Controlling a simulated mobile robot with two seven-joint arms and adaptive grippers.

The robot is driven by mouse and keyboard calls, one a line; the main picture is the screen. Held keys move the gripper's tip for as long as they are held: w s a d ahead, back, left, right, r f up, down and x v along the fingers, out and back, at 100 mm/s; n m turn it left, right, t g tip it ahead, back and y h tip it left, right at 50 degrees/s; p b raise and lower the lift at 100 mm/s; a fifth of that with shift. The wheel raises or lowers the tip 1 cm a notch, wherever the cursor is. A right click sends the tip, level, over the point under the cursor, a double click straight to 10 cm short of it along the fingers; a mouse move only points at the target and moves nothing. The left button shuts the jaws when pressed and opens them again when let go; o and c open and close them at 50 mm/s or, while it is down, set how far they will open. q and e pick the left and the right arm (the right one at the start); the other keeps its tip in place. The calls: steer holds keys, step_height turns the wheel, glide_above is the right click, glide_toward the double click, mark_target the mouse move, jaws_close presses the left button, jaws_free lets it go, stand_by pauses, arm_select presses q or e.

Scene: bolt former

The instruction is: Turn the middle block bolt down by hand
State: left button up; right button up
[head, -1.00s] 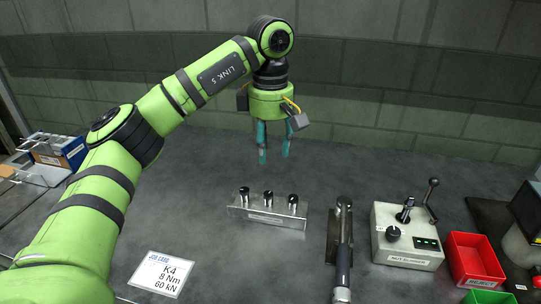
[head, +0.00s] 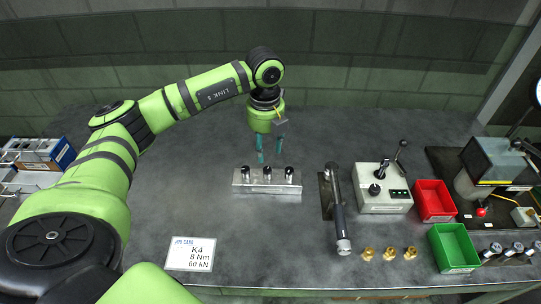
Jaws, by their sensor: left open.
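The metal block (head: 256,188) stands on the dark bench, with three dark-headed bolts upright in a row along its top. The middle bolt (head: 267,173) sits between the left bolt (head: 245,172) and the right bolt (head: 289,173). My left gripper (head: 269,160) points down with its two teal fingers apart, open and empty. In the picture it is just above and behind the middle bolt; I cannot tell the exact gap. My right gripper is not in view.
Right of the block lie a torque wrench (head: 338,212) in its holder and a grey control box (head: 381,187). A job card (head: 194,253) lies in front. Bench left of the block is clear.

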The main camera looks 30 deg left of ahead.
mark_target(267, 170)
arm_select(q)
steer(key=shift+f, duration=0.2)
step_height(267, 170, down, 6)
steer(key=shift+d+r+p, duration=0.15)
steer(key=shift+p, duration=0.95)
steer(key=shift+f, duration=0.55)
steer(key=shift+w, duration=0.1)
steer(key=shift+c, duration=0.4)
jaws_close()
